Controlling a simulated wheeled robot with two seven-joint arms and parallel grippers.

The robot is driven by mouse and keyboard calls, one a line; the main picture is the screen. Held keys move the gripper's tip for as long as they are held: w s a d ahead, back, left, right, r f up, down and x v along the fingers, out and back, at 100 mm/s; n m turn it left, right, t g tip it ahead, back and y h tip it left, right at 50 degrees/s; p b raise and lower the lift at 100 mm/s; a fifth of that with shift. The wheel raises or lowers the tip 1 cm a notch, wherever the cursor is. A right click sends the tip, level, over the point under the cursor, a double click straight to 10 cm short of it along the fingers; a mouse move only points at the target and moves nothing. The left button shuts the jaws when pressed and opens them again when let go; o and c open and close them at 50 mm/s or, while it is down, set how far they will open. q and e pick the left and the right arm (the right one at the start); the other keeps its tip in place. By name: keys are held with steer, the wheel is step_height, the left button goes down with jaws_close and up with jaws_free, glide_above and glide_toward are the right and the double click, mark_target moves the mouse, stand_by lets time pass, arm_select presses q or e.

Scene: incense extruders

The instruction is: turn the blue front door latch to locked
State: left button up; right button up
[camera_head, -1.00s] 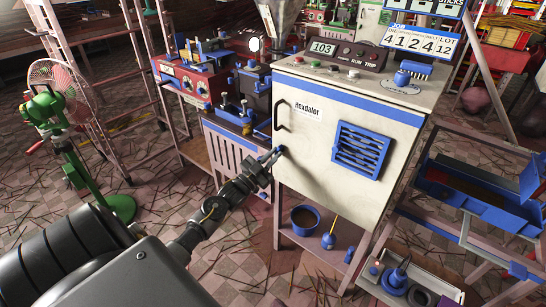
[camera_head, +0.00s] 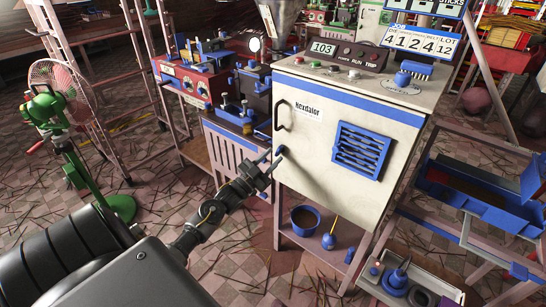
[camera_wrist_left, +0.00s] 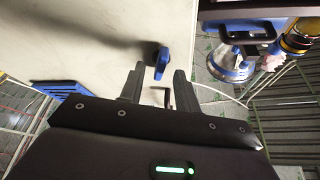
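The blue latch (camera_head: 279,150) sits on the left edge of the white cabinet door (camera_head: 318,165), below the black handle (camera_head: 284,115). In the head view it looks small and roughly upright. In the left wrist view the latch (camera_wrist_left: 161,61) shows as a blue lever on a dark pivot. My left gripper (camera_head: 272,158) is open just in front of the latch. In the wrist view its two fingers (camera_wrist_left: 159,72) stand either side of the lever's line, with gaps to it. I cannot tell whether the fingertips reach past it. My right gripper is not in view.
The door carries a blue vent (camera_head: 361,150) to the right of the latch. A dark pot (camera_head: 304,218) sits on the shelf below the cabinet. The floor in front is strewn with sticks.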

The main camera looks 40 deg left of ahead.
arm_select(q)
steer(key=v, duration=0.9)
steer(key=shift+s, duration=0.3)
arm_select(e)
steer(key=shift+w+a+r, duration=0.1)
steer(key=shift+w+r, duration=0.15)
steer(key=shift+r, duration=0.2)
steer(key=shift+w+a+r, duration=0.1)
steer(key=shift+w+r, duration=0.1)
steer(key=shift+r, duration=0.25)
arm_select(q)
steer(key=shift+f, duration=0.15)
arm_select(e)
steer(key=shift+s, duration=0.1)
